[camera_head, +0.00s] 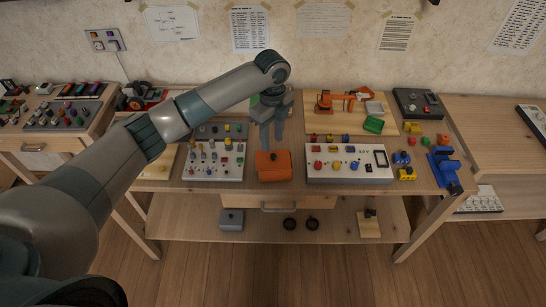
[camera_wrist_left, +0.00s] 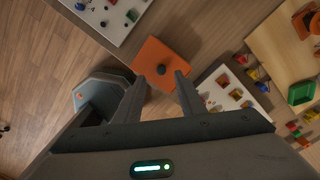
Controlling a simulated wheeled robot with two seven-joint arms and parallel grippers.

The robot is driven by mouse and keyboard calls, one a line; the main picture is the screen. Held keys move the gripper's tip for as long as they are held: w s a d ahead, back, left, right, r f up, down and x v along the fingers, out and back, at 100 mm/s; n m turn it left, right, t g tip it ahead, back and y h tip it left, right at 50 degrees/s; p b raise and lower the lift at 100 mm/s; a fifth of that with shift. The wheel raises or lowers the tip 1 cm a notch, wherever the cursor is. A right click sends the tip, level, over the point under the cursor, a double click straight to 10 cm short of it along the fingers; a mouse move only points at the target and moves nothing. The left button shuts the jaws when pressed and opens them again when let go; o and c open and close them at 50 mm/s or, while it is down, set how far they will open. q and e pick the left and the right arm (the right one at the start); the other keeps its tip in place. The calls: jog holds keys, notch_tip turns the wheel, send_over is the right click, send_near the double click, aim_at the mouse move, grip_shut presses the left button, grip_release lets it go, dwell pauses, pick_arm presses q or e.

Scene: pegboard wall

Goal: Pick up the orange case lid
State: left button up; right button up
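The orange case lid (camera_head: 273,168) lies near the front edge of the workbench, between two light panels, with a small dark knob (camera_wrist_left: 161,69) on top. In the wrist view the orange lid (camera_wrist_left: 165,50) lies just beyond my left gripper (camera_wrist_left: 160,80). Its two fingers are apart, with the knob showing in line with the gap between them. Nothing is held. In the head view my left gripper (camera_head: 271,138) points down above and behind the lid. The exact height of the fingertips over it is hard to tell. My right gripper is in neither view.
A panel with knobs and switches (camera_head: 217,170) stands left of the lid, and a white button panel (camera_head: 348,172) close on its right. A blue bracket (camera_head: 443,168) stands at the right.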

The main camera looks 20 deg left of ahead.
aim_at(273, 155)
pick_arm(q)
jog(key=shift+f, duration=0.45)
jog(key=shift+f+p, duration=0.55)
notch_tip(273, 155, down, 3)
jog(key=shift+d+f+p, duration=0.1)
jog(key=shift+d+p, duration=0.05)
jog(key=shift+p, duration=0.55)
jog(key=shift+f, duration=0.45)
grip_shut()
